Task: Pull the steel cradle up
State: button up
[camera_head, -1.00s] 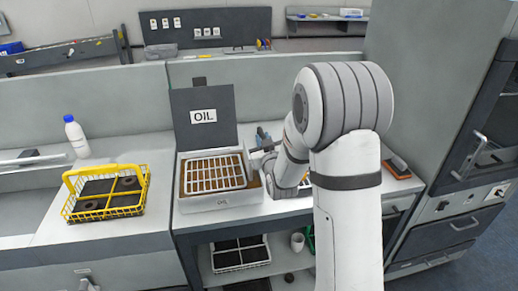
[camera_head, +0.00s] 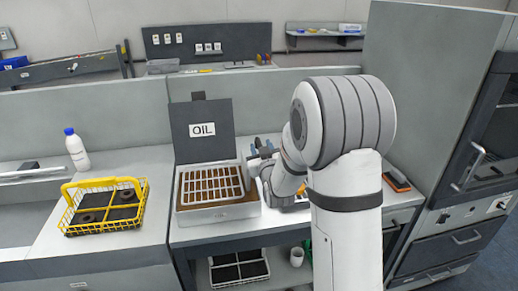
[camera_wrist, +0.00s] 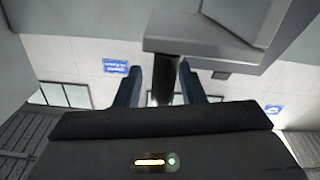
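The steel cradle appears to be the pale grid (camera_head: 212,184), sitting inside the open white oil box (camera_head: 219,215) in the head view. A dark panel marked OIL (camera_head: 202,130) stands behind it. My gripper (camera_head: 257,152) is beside the box's right edge, partly hidden by my arm. In the wrist view its two blue fingers (camera_wrist: 160,68) are apart, with a dark post (camera_wrist: 165,82) between or beyond them. The post meets a grey block (camera_wrist: 200,35). A gap shows beside the post, and I cannot tell whether it belongs to the cradle.
A yellow wire basket (camera_head: 104,207) holding dark round parts stands on the left bench. A white bottle with a blue cap (camera_head: 77,150) is behind it. A dark tray (camera_head: 238,268) lies on the shelf below. An orange and black item (camera_head: 396,181) lies right of my arm.

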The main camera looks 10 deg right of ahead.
jog(key=shift+s+f, duration=0.1)
jog(key=shift+s, duration=0.15)
jog(key=s+b, duration=0.2)
jog(key=s, duration=0.5)
jog(key=shift+s, duration=0.2)
jog(key=s+f+m+g, duration=0.2)
jog(key=s+g, duration=1.3)
jog(key=s, duration=1.3)
jog(key=shift+s+a+f, duration=0.25)
jog(key=shift+a+f, duration=0.05)
jog(key=shift+f, duration=0.2)
